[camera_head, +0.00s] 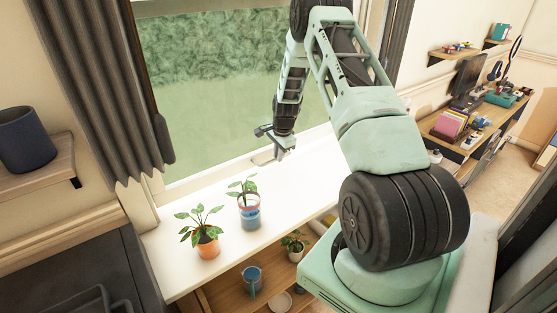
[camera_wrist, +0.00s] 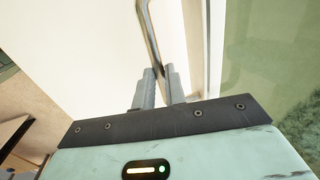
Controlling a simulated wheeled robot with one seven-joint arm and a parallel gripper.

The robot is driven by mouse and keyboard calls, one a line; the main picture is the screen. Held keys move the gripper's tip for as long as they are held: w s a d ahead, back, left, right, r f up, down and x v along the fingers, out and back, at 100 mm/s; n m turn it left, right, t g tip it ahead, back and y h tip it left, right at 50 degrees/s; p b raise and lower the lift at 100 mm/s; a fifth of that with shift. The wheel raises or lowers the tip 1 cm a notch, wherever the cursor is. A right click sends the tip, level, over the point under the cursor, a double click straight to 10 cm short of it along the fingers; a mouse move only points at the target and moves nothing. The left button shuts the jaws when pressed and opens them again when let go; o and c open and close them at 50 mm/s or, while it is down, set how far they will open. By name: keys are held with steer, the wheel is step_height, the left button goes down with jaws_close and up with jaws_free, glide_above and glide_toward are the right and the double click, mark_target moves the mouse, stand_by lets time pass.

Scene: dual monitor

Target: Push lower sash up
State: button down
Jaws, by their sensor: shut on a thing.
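The window's lower sash (camera_head: 190,183) has a pale frame around greenish glass and shows behind the white sill in the head view. Its bottom rail appears low, near the sill; I see no clear gap. A thin metal handle (camera_head: 262,158) projects from the sash's lower part. My gripper (camera_head: 281,152) is at this handle, reaching down from above. In the wrist view the handle (camera_wrist: 148,35) runs down between the fingers of my gripper (camera_wrist: 162,78), which are shut on it. The sash's pale frame (camera_wrist: 214,50) stands just right of the fingers.
A potted plant in an orange pot (camera_head: 208,247) and one in a blue-and-red pot (camera_head: 250,217) stand on the white sill (camera_head: 180,266), left of my gripper. A grey curtain (camera_head: 100,90) hangs at the left. The sill around the handle is clear.

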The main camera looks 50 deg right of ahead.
step_height(320, 180, up, 21)
steer(key=p, duration=0.6)
steer(key=shift+f, duration=0.1)
steer(key=c, duration=1.5)
jaws_free()
steer(key=shift+o, duration=0.2)
step_height(320, 180, up, 7)
steer(key=s+b, duration=0.1)
steer(key=b, duration=0.1)
steer(key=shift+s+a+r+b, duration=0.15)
steer(key=shift+r+b, duration=0.05)
steer(key=shift+b, duration=0.15)
